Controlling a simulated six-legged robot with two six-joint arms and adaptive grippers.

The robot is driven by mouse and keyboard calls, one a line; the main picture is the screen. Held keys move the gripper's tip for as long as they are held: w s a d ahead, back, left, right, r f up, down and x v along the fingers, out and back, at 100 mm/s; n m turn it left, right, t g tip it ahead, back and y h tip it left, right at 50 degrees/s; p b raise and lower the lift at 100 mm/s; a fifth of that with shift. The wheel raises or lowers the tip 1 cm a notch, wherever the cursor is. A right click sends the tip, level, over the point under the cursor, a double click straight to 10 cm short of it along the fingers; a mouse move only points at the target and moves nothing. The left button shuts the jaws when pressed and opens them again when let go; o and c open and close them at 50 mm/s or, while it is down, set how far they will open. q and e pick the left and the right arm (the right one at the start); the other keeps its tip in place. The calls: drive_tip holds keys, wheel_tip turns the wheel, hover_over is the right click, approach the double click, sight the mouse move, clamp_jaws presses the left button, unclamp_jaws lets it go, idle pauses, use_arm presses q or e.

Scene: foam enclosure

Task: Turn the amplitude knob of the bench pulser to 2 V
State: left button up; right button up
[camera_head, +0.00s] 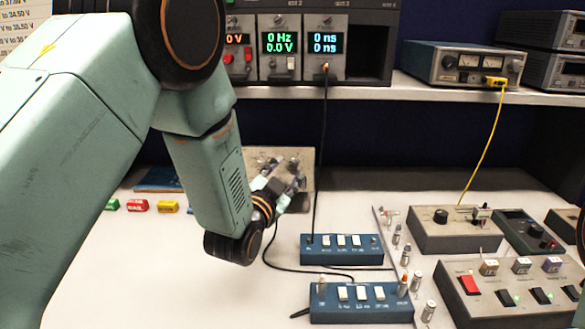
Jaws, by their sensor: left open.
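My left arm comes in from the left, and its gripper (286,184) is open in front of a small beige box (303,158) at the back of the bench. The box has small knobs on its face and is probably the bench pulser, but I cannot read its labels. The arm and fingers hide its left and lower parts. I cannot tell whether the fingers touch a knob or which way it points. A green readout (281,42) on the rack above shows 0 Hz and 0.0 V. My right gripper is not in view.
Two blue switch boxes (342,249) (361,303) stand right of the gripper, with a black cable hanging close by. Beige control boxes (455,235) (474,312) and small cylinders fill the right side. A shelf (440,91) overhangs the bench. The white bench's left front is clear.

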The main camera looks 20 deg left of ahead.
sight(293, 163)
use_arm(q)
drive_tip(key=shift+w+d+f, duration=0.1)
drive_tip(key=shift+w, duration=0.55)
drive_tip(key=shift+w+d+f, duration=0.1)
drive_tip(key=shift+w, duration=0.5)
drive_tip(key=shift+w+a+r, duration=0.1)
drive_tip(key=shift+w+a, duration=0.25)
drive_tip(key=shift+a, duration=0.1)
drive_tip(key=shift+w+d, duration=0.1)
drive_tip(key=shift+d, duration=0.35)
drive_tip(key=shift+c, duration=0.3)
drive_tip(key=shift+a, duration=0.35)
drive_tip(key=c, duration=0.4)
drive_tip(key=shift+d+r, duration=0.1)
drive_tip(key=shift+d, duration=0.1)
clamp_jaws()
drive_tip(key=shift+a, duration=0.1)
